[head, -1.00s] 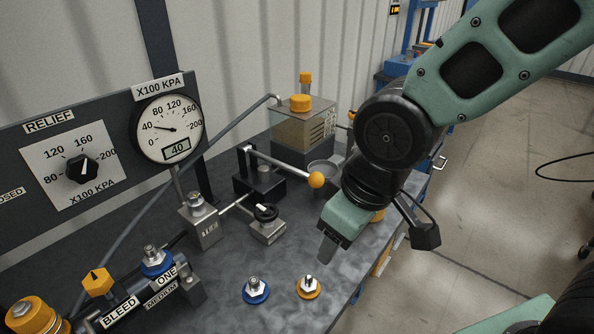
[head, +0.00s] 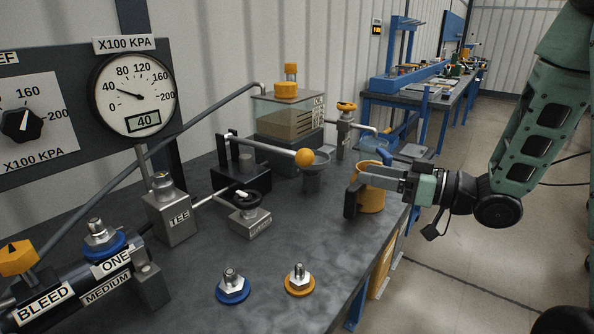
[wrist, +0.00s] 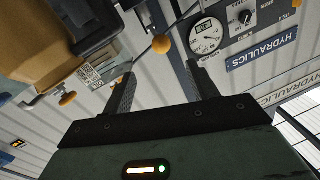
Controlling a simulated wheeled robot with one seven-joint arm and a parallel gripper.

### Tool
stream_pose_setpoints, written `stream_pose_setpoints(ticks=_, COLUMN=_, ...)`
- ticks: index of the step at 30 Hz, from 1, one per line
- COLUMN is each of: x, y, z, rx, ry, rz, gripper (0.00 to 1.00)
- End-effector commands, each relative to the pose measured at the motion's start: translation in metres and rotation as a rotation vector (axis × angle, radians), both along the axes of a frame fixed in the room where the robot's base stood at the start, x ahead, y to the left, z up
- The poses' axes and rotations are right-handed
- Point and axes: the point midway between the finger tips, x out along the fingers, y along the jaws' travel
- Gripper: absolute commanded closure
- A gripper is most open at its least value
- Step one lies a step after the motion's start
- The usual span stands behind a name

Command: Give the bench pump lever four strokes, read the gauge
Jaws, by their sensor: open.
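The pump lever (head: 268,147) is a grey bar with an orange ball knob (head: 305,157). It runs from a black pump block (head: 240,178) and slopes slightly down to the right. The gauge (head: 135,95) on the panel has its needle near 40, and its display reads 40. My gripper (head: 356,186) is open and empty, pointing left, to the right of the knob and apart from it. In the wrist view the knob (wrist: 162,44) shows beyond and between the fingertips (wrist: 160,69), with the gauge (wrist: 207,38) to its right.
An orange cup (head: 371,200) stands at the bench edge, partly hidden behind my fingers. A valve knob (head: 246,199), blue coupler (head: 232,288) and orange coupler (head: 299,281) stand nearer.

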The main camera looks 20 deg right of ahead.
Motion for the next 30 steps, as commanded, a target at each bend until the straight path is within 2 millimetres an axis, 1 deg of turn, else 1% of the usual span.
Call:
stream_pose_setpoints(ticks=2, x=0.001, y=0.002, z=0.001, rx=0.011, ry=-0.005, rz=0.005, gripper=0.41)
stream_pose_setpoints(ticks=5, x=0.009, y=0.01, z=0.002, rx=0.01, ry=-0.006, rz=0.008, gripper=0.41)
stream_pose_setpoints(ticks=8, x=0.02, y=0.023, z=0.002, rx=0.011, ry=-0.005, rz=0.01, gripper=0.41)
stream_pose_setpoints(ticks=21, x=0.085, y=0.089, z=0.002, rx=0.009, ry=-0.006, rz=0.008, gripper=0.41)
stream_pose_setpoints(ticks=25, x=0.101, y=0.105, z=0.002, rx=0.009, ry=-0.005, rz=0.007, gripper=0.41)
stream_pose_setpoints(ticks=30, x=0.115, y=0.118, z=0.002, rx=0.009, ry=-0.006, rz=0.005, gripper=0.41)
